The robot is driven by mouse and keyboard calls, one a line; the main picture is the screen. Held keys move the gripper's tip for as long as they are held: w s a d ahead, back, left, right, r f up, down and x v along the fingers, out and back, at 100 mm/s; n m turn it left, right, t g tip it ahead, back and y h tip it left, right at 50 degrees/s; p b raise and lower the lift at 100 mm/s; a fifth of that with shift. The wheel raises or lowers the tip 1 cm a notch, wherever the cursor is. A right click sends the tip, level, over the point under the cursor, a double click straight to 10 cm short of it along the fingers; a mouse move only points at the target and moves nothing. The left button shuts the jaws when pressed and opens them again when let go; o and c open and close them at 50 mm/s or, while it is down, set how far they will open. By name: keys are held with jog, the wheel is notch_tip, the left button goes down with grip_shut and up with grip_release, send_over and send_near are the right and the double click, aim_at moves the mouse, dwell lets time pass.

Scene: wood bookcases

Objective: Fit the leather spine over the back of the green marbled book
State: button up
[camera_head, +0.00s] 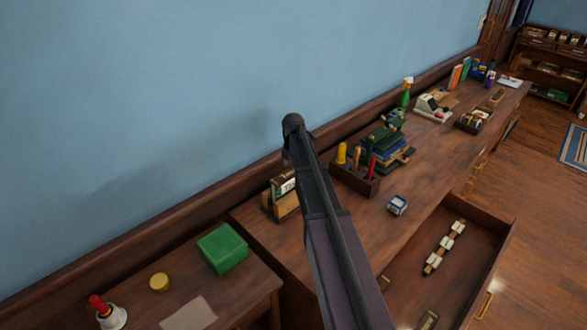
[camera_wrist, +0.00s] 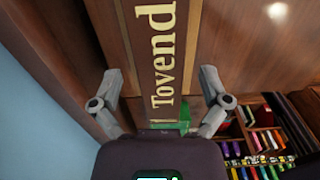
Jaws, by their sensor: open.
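My gripper (camera_wrist: 160,76) is open, its two fingers spread apart in the wrist view. A brown panel with gold lines and the gold letters "Tovend" (camera_wrist: 163,55) shows between and beyond the fingers; I cannot tell whether it is close. A small green thing (camera_wrist: 185,116) shows just behind the gripper body, mostly hidden. In the head view my arm covers the middle and its fingers cannot be made out. I cannot pick out the leather spine or the marbled book for certain.
A tool box (camera_head: 352,180) stands on the counter (camera_head: 340,235) before the books. An open drawer (camera_head: 470,270) juts out at the lower right. A green box (camera_head: 222,248), a yellow tin (camera_head: 159,282) and a red-handled bell (camera_head: 108,315) stand at the lower left.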

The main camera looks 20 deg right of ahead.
aim_at(293, 171)
notch_tip(293, 171, up, 13)
jog(key=p, duration=1.2)
jog(key=shift+p, duration=0.4)
dwell(0.4)
jog(key=s+a+m, duration=0.8)
jog(key=s+m, duration=0.3)
jog(key=s, duration=0.2)
jog(key=s+a+m, duration=0.8)
jog(key=s+m, duration=0.3)
jog(key=s, duration=0.2)
jog(key=shift+s, duration=0.35)
notch_tip(293, 171, down, 7)
jog(key=b, duration=0.7)
jog(key=shift+a+r, duration=0.1)
